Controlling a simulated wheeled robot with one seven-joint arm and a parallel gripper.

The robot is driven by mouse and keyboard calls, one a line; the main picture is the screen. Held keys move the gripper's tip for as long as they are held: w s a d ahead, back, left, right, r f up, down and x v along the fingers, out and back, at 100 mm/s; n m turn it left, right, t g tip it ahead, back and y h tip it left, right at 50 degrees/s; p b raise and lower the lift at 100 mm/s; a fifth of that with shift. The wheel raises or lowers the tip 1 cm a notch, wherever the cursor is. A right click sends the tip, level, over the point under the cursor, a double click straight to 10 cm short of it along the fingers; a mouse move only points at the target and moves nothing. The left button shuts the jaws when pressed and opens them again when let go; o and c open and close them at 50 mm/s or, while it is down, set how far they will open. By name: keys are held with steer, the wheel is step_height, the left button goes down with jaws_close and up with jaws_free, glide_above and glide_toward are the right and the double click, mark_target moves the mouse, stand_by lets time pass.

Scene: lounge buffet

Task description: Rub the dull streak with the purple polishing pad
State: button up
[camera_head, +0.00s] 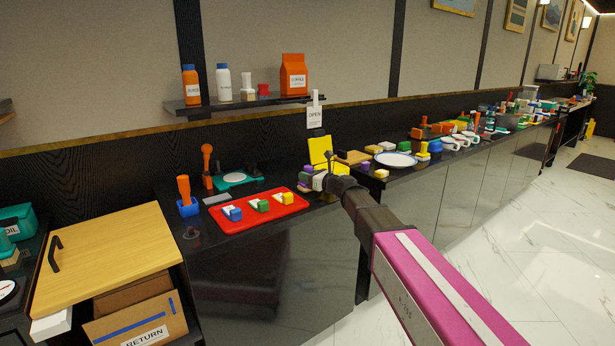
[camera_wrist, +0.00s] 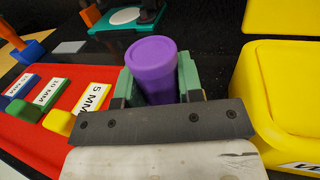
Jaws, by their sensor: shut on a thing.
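My gripper (camera_wrist: 160,85) is shut on a purple round-topped cylinder (camera_wrist: 152,62), which I take to be the purple polishing pad. Its green fingers press on the pad's left and right sides, and the pad's lower end is hidden behind the gripper body. In the head view my gripper (camera_head: 318,181) is over the counter between the red tray and the yellow box; the pad is hard to make out there.
A red tray (camera_head: 239,224) with labelled blocks lies left of my gripper. An open yellow box (camera_head: 320,147) stands close by, right in the wrist view (camera_wrist: 290,100). A green base (camera_head: 233,180) with a white disc is further back. A shelf (camera_head: 245,105) holds bottles above.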

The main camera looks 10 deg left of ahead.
jaws_close()
steer(key=shift+f, duration=0.6)
steer(key=shift+s+d+r, duration=0.1)
steer(key=shift+s+d, duration=0.85)
steer(key=shift+d, duration=0.15)
steer(key=shift+s+d, duration=0.9)
steer(key=shift+d, duration=0.2)
steer(key=shift+w+a, duration=0.1)
steer(key=shift+w+a, duration=1.4)
steer(key=shift+a, duration=0.3)
steer(key=shift+w, duration=0.1)
